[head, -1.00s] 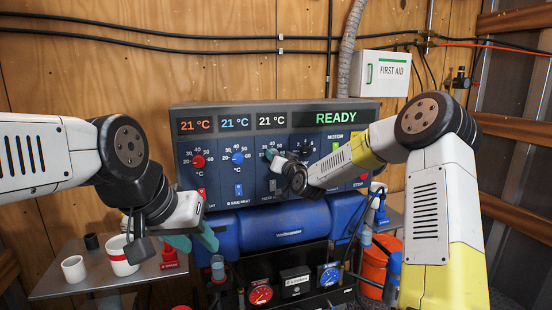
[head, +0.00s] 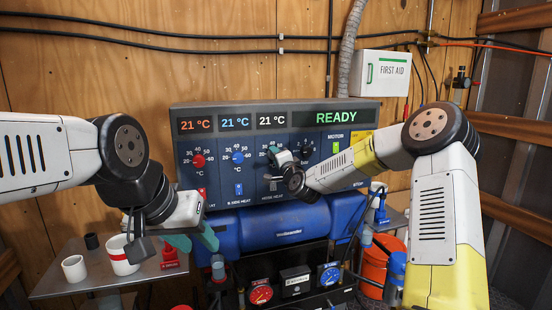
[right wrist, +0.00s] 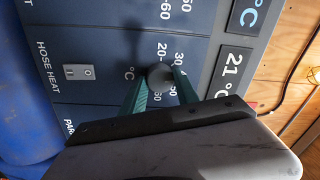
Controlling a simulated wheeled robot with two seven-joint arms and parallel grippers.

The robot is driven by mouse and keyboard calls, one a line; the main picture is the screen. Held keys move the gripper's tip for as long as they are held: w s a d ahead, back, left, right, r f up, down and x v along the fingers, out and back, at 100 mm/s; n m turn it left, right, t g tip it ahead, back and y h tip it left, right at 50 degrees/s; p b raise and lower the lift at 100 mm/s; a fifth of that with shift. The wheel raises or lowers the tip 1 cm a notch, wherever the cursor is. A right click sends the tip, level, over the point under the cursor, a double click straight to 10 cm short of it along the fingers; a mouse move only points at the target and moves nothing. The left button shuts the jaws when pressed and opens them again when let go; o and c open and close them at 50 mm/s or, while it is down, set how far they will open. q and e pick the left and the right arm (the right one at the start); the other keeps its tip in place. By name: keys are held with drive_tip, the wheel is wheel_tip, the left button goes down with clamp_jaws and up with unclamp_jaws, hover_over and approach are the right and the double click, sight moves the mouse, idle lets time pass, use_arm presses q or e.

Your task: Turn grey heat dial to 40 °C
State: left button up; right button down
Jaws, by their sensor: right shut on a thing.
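The grey heat dial (right wrist: 160,76) shows in the right wrist view on the dark blue panel, with scale numbers around it. My right gripper (right wrist: 162,80) is shut on this dial, one teal finger on each side. Its pointer mark is not clear.
A red dial (head: 198,160) and a blue dial (head: 238,158) sit left of the grey one. A black dial (head: 305,151) is close on its right. Cups (head: 74,268) stand on the left shelf.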

drive_tip(key=shift+m, duration=0.6)
drive_tip(key=c, duration=0.9)
unclamp_jaws()
drive_tip(key=v, duration=0.7)
drive_tip(key=shift+s+d+f, duration=0.1)
drive_tip(key=shift+s+d, duration=0.05)
drive_tip(key=shift+s, duration=0.25)
